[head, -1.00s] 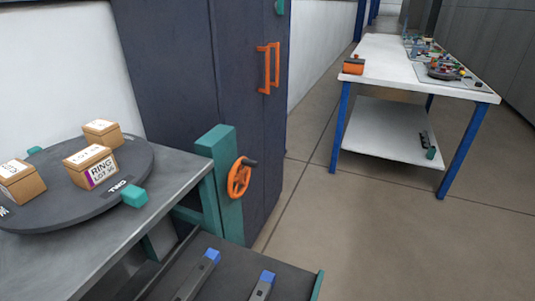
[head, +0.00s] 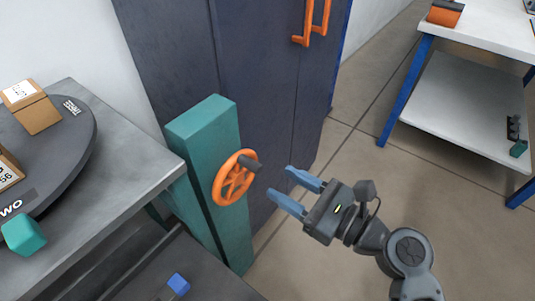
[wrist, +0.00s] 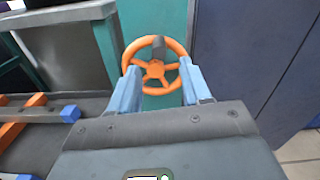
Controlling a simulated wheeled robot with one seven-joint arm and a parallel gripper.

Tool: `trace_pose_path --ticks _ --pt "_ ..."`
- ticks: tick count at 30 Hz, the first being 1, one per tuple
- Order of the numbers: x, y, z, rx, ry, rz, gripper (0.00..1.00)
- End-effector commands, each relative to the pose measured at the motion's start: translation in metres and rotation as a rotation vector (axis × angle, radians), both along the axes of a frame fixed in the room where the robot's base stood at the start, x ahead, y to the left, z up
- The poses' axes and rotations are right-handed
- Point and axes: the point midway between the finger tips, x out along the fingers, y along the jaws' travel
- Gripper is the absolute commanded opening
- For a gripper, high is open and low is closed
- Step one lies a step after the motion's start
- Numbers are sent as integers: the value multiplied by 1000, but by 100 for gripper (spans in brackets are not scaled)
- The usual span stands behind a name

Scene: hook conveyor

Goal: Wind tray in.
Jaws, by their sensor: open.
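The orange handwheel (head: 222,190) with a dark grip (head: 250,164) is mounted on a teal post (head: 203,130). The grip is at the wheel's upper right in the head view and at its top in the wrist view (wrist: 158,47). My gripper (head: 279,183) is open and empty, just right of the wheel, its blue fingers pointing at it. In the wrist view the wheel (wrist: 155,70) shows between and beyond the fingers. I cannot tell whether they touch it. A dark tray (head: 212,284) is low beside the post, with a blue-ended bar (head: 178,284); much of it is out of frame.
A grey bench (head: 120,160) with a dark turntable (head: 75,150) holding boxes stands at left. A dark cabinet (head: 170,50) with orange handles stands behind the post. A white table (head: 490,30) with blue legs is at right. The floor between is open.

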Motion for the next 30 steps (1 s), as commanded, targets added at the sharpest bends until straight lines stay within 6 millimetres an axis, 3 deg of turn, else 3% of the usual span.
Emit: trace_pose_path --ticks 15,27,30 --pt "41 54 0 -1 -1 0 48" --pt "46 59 0 -3 0 -1 48" --pt "46 59 0 -2 -1 -1 38"
